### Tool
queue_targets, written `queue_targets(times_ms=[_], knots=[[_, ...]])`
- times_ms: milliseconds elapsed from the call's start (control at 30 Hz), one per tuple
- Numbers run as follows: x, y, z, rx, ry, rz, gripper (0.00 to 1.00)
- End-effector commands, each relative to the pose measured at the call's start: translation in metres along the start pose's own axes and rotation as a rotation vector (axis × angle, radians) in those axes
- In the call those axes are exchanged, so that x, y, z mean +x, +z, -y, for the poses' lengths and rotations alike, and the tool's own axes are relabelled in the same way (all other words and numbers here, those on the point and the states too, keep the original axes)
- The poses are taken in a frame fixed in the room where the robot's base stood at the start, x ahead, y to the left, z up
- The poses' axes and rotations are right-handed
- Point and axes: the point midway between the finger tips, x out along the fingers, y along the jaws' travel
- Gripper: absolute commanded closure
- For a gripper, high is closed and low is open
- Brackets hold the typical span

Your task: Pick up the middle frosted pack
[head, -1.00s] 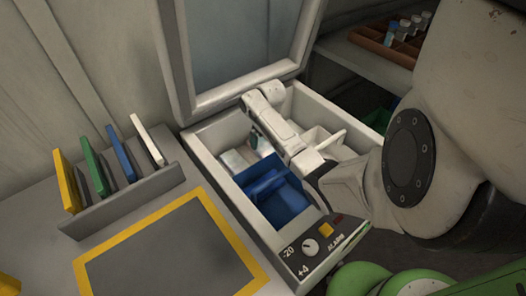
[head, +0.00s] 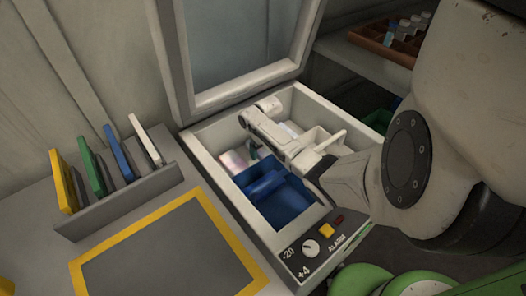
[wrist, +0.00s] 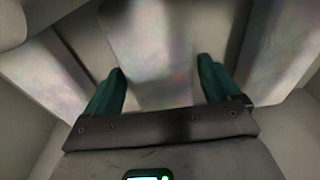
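Several pale, frosted packs lie inside the open chest (head: 205,160). In the wrist view the middle frosted pack (wrist: 158,88) sits between the two teal fingers of my gripper (wrist: 162,75). The fingers are spread, one on each side of it; I cannot tell whether they touch it. Another frosted pack (wrist: 42,72) lies to the left and another (wrist: 285,50) to the right. In the head view my gripper is down inside the chest and my arm hides much of the packs; one pale pack (head: 234,161) shows left of it.
A blue bin (head: 285,207) stands in the chest's near part. The chest's lid (head: 180,62) is raised at the back. A control panel (head: 318,250) is at the front. A rack of coloured plates (head: 120,208) and a yellow-bordered mat (head: 165,255) are at left.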

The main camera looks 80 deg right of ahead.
Motion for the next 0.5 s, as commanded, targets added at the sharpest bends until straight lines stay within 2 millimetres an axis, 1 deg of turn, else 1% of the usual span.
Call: queue_targets(times_ms=[33, 67, 500], knots=[[0.0, 0.0001, 0.0001, 0.0, 0.0, 0.0, 0.15], [0.0, 0.0001, 0.0001, 0.0, 0.0, 0.0, 0.18], [0.0, 0.0001, 0.0003, 0.0, 0.0, 0.0, 0.6]])
